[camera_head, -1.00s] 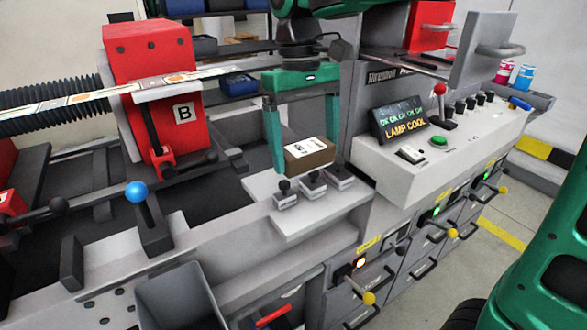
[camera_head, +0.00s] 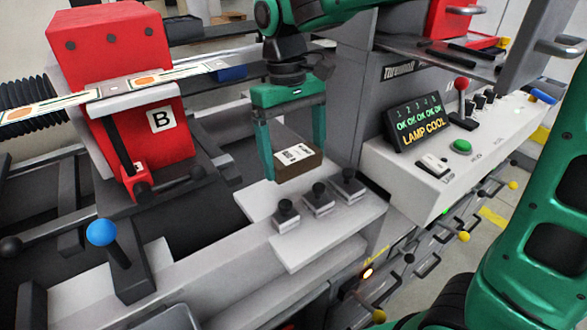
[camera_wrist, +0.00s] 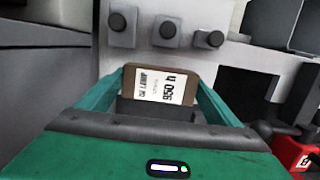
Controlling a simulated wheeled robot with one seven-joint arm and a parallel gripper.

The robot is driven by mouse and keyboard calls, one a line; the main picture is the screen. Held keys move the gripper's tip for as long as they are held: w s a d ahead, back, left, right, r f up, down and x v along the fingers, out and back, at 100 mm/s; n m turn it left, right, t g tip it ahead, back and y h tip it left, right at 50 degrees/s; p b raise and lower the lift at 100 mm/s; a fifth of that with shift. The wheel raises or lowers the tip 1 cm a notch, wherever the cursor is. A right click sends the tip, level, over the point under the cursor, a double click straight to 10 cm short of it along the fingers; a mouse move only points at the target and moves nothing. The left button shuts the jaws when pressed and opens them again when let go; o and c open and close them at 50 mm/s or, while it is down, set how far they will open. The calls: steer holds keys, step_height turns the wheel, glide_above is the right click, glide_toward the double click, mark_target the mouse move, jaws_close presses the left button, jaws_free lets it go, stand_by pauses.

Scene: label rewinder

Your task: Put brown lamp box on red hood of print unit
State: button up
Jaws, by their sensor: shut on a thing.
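The brown lamp box (camera_head: 298,165) is a small brown carton with a white printed label. My green gripper (camera_head: 292,140) is shut on it and holds it in the air, beside and a little above the light plate with black knobs. In the wrist view the lamp box (camera_wrist: 158,86) sits between the two fingers of my gripper (camera_wrist: 155,95), its label reading "950 h". The print unit marked B has a red hood (camera_head: 112,45) at the upper left, to the left of my gripper. A printed web crosses in front of the hood.
A light plate with several black knobs (camera_head: 318,200) is below the box. A blue-knobbed lever (camera_head: 102,233) stands at lower left. A control panel with a display (camera_head: 418,122) reading "LAMP COOL" is at right. An open cabinet door (camera_head: 545,40) is at upper right.

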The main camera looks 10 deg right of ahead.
mark_target(295, 170)
steer(key=shift+f, duration=1.9)
steer(key=o, duration=1.2)
steer(key=shift+f, duration=0.1)
